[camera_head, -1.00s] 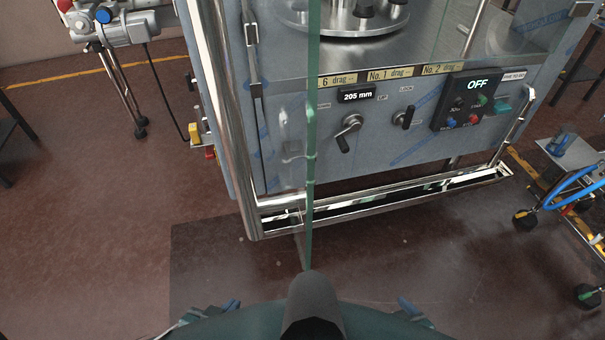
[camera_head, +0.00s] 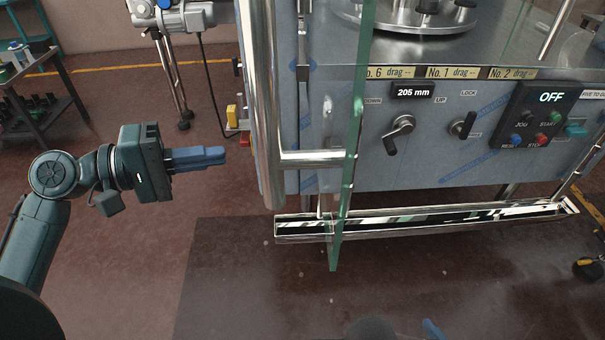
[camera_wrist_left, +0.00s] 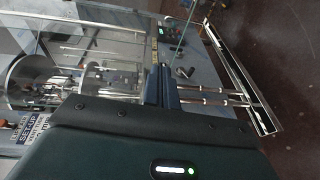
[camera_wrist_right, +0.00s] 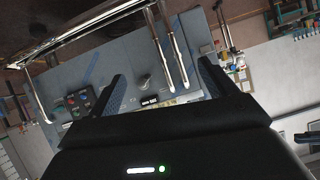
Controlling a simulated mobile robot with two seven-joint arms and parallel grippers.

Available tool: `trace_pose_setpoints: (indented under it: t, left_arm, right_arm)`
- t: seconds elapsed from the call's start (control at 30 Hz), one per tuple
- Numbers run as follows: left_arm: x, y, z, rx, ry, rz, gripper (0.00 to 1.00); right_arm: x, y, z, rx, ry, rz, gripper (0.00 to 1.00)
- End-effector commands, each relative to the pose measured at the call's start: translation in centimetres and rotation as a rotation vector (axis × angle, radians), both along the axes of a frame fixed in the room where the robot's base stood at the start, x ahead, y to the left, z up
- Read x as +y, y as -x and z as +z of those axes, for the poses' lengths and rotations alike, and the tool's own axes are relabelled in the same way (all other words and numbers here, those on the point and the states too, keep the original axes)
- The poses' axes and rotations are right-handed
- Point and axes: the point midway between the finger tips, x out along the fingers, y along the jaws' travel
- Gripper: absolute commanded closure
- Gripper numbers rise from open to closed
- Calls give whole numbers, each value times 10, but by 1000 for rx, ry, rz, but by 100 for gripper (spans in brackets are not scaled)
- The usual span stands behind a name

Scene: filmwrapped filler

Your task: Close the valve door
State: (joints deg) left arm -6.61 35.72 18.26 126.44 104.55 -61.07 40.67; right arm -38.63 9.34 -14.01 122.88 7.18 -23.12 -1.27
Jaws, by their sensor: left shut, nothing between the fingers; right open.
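The valve door appears to be the clear glass panel (camera_head: 355,130) with a green edge. In the head view it stands nearly edge-on, swung out from the front of the grey machine (camera_head: 440,145), so it is open. A chrome post (camera_head: 265,110) and a short chrome bar (camera_head: 312,159) show beside the glass. My left gripper (camera_head: 222,156) is shut and empty, left of the post and apart from it. Its shut fingers also show in the left wrist view (camera_wrist_left: 160,75).
The control panel (camera_head: 540,117) reads OFF, with lever knobs (camera_head: 400,127) and a 205 mm display beside it. A chrome-edged trough (camera_head: 430,218) runs low along the machine. A dark side table (camera_head: 45,95) stands far left.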

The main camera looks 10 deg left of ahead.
Motion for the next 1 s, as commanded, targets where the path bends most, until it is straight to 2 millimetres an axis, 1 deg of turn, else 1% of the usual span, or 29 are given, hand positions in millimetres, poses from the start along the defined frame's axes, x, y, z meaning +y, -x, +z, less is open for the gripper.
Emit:
trace_pose_setpoints:
  t: [0.03, 0.13, 0.2, 0.3, 0.37, 0.47, 0.57, 0.8, 1.0]
  left_arm:
    - [-1, 11, 9, -11, 27, -61, 100]
    - [-4, 33, 35, -14, 75, -168, 100]
    - [-6, 45, 46, -14, 92, -218, 100]
    - [-8, 53, 54, -13, 104, -257, 100]
    - [-11, 54, 57, -12, 107, -264, 100]
    - [-21, 51, 58, -11, 108, -264, 100]
    - [-38, 47, 59, -12, 108, -265, 100]
    - [-84, 34, 60, -15, 110, -264, 100]
    - [-119, 24, 59, -13, 111, -262, 100]
  right_arm:
    - [2, 1, -12, -6, -13, 1, 16]
    - [4, 1, -11, -20, -38, -1, 16]
    - [5, 0, -10, -28, -47, -3, 16]
    - [6, -1, -5, -36, -55, -3, 16]
    - [6, -1, -3, -38, -56, -4, 16]
    - [6, -1, 0, -37, -55, -3, 16]
    - [6, 0, 2, -32, -51, -2, 16]
    - [5, 2, 6, -22, -23, 2, 16]
    - [4, 2, 10, -17, -5, 7, 16]
